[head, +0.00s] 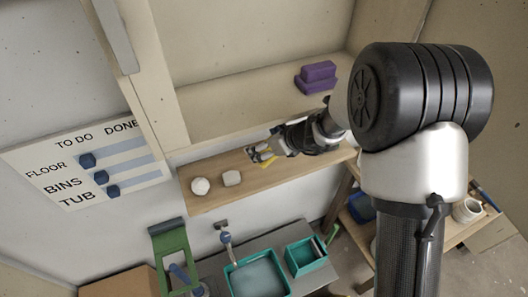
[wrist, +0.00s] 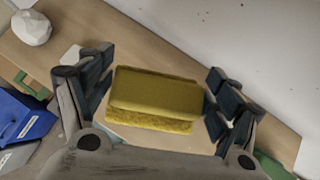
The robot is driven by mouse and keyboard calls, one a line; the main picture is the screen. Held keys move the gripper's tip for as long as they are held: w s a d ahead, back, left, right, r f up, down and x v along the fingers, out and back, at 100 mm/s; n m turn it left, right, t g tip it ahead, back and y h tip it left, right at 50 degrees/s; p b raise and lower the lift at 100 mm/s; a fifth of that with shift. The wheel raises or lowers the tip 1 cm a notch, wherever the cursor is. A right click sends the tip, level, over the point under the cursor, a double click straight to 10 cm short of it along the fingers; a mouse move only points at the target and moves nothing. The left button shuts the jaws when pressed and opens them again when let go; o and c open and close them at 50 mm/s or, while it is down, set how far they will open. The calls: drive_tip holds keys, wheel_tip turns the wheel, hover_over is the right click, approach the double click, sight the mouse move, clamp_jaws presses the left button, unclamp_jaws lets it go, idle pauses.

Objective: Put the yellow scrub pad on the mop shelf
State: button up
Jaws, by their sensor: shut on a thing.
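The yellow scrub pad (wrist: 156,92) is a thick block between the two dark fingers of my gripper (wrist: 158,105) in the wrist view. My gripper is shut on it. In the head view, my gripper (head: 260,155) is over the light wooden shelf (head: 215,203), and only a little yellow of the pad (head: 267,160) shows. I cannot tell whether the pad touches the shelf. A pale upper shelf (head: 220,118) is above and behind it. No label shows which one is the mop shelf.
A white round lump (head: 200,186) and a pale block (head: 232,178) stand on the wooden shelf, left of my gripper. Purple blocks (head: 316,77) lie on the upper shelf. Below are teal tubs (head: 257,275) and a green stand (head: 170,245). A TO DO/DONE board (head: 90,165) hangs left.

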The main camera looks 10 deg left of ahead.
drive_tip(key=f, duration=0.5)
drive_tip(key=shift+s+d+f+b, duration=0.15)
drive_tip(key=shift+s+f+b, duration=0.05)
drive_tip(key=shift+f+b, duration=0.1)
drive_tip(key=shift+w+a+f, duration=0.3)
drive_tip(key=shift+w+f, duration=0.05)
drive_tip(key=shift+w, duration=0.05)
drive_tip(key=shift+s, duration=0.1)
drive_tip(key=shift+f, duration=0.1)
drive_tip(key=o, duration=1.1)
